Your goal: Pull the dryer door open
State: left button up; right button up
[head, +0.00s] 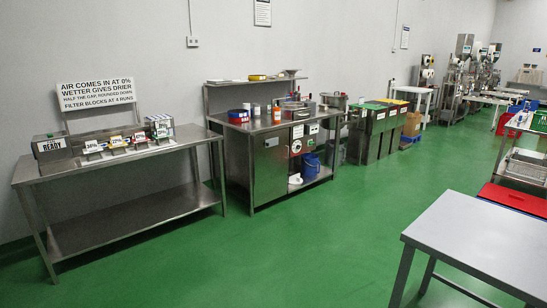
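No part is plainly marked as the dryer or its door. A long low steel unit (112,133) sits on the left steel bench. It has a "READY" label (51,145) at its left end and several small cards with numbers along its front. A sign about air, wetter and drier (96,92) stands above it. The second bench has a steel cabinet (270,168) below its top, with a flat front that looks shut. Neither of my grippers shows.
A blue bucket (311,164) stands on the second bench's lower shelf. Dark bins with green and yellow lids (373,108) stand to the right. A grey table (480,235) fills the lower right, near a red lid (515,198). Open green floor (270,250) lies before the benches.

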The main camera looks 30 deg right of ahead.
aim_at(269, 163)
jog(key=i+l+z, duration=0.7)
jog(key=i, duration=0.9)
jog(key=i+l+z, duration=0.2)
jog(key=i, duration=0.9)
jog(key=i+l+z, duration=0.15)
jog(key=i+z, duration=0.7)
jog(key=i, duration=0.15)
jog(key=i+j+z, duration=0.25)
jog(key=i+z, duration=0.15)
jog(key=i+l+u, duration=0.2)
jog(key=i, duration=0.25)
jog(key=i+l+u, duration=0.15)
jog(key=i, duration=0.3)
jog(key=i+l+u, duration=0.2)
jog(key=i+l, duration=0.15)
jog(key=i, duration=0.05)
